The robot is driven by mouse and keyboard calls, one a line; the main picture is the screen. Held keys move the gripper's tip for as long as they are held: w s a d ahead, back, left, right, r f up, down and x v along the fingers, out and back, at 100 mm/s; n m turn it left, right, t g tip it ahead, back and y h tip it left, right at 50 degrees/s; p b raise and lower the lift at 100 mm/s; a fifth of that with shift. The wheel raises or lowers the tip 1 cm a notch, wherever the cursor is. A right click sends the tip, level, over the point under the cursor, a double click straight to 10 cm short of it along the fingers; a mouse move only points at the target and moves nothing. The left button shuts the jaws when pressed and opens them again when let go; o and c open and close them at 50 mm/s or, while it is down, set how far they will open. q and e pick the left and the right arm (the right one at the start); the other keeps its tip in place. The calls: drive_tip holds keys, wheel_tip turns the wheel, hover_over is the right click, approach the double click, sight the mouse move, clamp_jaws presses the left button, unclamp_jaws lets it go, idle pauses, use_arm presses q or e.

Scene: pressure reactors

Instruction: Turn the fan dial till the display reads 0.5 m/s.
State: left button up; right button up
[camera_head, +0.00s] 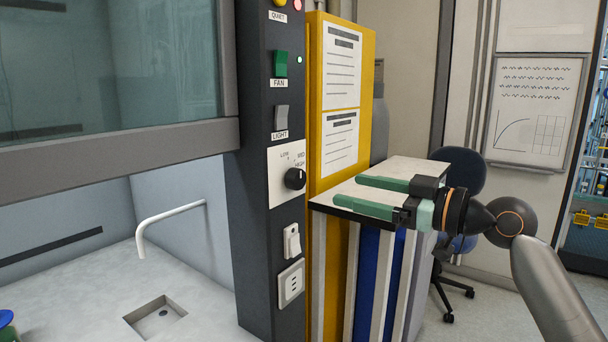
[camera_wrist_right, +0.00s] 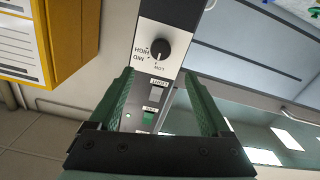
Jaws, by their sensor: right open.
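The fan dial (camera_head: 295,178) is a black round knob on a white plate marked LOW, MID and HIGH, on the dark post of the fume hood. It also shows in the right wrist view (camera_wrist_right: 160,48), beyond the fingertips and roughly between them. Its pointer is too small to read. My right gripper (camera_head: 346,190), with green fingers, is open and empty, to the right of the dial and apart from it. Its fingers point left toward the post. The display with the air speed cannot be made out in either view. My left gripper is not in view.
Above the dial are the green FAN switch (camera_head: 281,64) and the grey LIGHT switch (camera_head: 282,118); sockets (camera_head: 291,284) are below. A yellow panel (camera_head: 315,60) with notices stands right of the post. A cabinet top (camera_head: 405,168) lies around my right gripper. The hood sash (camera_head: 110,160) is raised.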

sight(301, 179)
drive_tip(key=p+x, duration=0.2)
drive_tip(key=x, duration=0.9)
drive_tip(key=shift+w+a, duration=0.1)
drive_tip(key=shift+a, duration=0.1)
clamp_jaws()
